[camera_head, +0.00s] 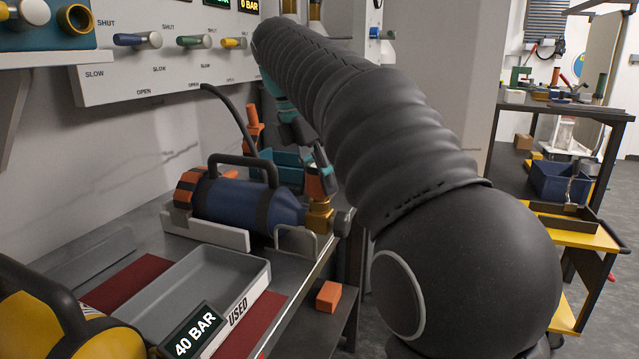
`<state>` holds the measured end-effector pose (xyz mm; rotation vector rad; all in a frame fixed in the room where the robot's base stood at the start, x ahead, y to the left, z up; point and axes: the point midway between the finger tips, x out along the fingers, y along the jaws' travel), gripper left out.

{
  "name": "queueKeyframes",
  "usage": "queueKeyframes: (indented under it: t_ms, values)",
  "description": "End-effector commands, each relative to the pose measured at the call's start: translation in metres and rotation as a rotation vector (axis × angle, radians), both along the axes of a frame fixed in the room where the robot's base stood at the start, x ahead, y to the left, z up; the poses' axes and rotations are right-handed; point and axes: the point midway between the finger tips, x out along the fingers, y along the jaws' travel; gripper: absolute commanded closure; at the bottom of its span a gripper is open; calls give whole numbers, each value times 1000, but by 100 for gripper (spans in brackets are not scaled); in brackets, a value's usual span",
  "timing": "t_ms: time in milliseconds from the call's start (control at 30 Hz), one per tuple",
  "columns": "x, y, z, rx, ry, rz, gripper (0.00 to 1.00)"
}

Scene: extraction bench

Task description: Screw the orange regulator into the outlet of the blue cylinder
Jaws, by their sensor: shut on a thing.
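The blue cylinder (240,203) lies on its side in a light grey cradle on the bench, under a dark carry handle. Its brass outlet (319,217) is at its right end. My gripper (314,162) points down above the outlet, partly hidden behind my dark arm. It is shut on the orange regulator (320,182), of which only a small part shows. The regulator is right at the top of the brass outlet. I cannot tell whether it is seated in the thread.
A grey tray marked USED (258,282) and a yellow cylinder (70,330) are in front. An orange block (328,296) lies below the bench edge. An orange piece (253,125) stands behind the cylinder. The valve panel (170,70) is on the wall. A shelf (570,105) stands right.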

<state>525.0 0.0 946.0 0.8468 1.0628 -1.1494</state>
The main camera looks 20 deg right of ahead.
Motion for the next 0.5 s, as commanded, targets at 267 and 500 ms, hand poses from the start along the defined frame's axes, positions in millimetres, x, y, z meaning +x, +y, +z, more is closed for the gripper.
queueKeyframes:
  t_ms: [267, 500]
  values:
    - [1, 0, -2, 0, 4, -330, 90]
    - [1, 0, -1, 0, 2, -575, 90]
